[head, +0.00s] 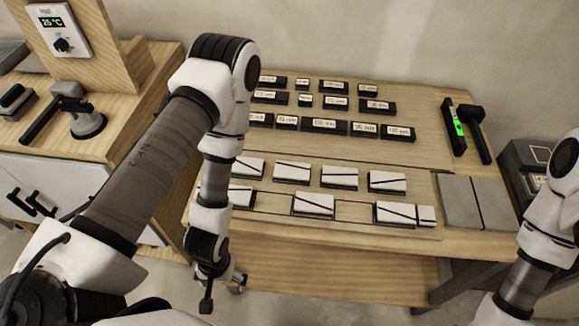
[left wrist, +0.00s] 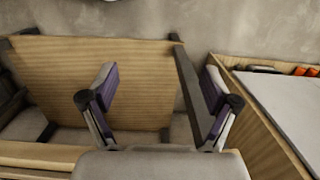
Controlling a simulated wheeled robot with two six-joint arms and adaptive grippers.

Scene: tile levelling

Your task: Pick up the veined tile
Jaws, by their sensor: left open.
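Several white tiles with a dark diagonal vein lie on the front of the wooden bench (head: 270,222). The back row includes tiles at its left (head: 292,172), middle (head: 339,177) and right (head: 387,181). The front row has a middle tile (head: 313,204), a right tile (head: 396,213) beside a small white piece (head: 426,215), and a left tile partly hidden by my arm. I cannot tell which one the task names. My left gripper (head: 215,285) hangs in front of the bench, apart from the tiles; the left wrist view shows its fingers (left wrist: 160,90) apart and empty. My right gripper is out of frame.
Rows of black labelled blocks (head: 324,125) stand behind the tiles. A green-lit level (head: 453,127), a black mallet (head: 474,130) and grey slabs (head: 460,202) are at the right. A side cabinet (head: 60,150) stands left. The bench's front edge is near my left gripper.

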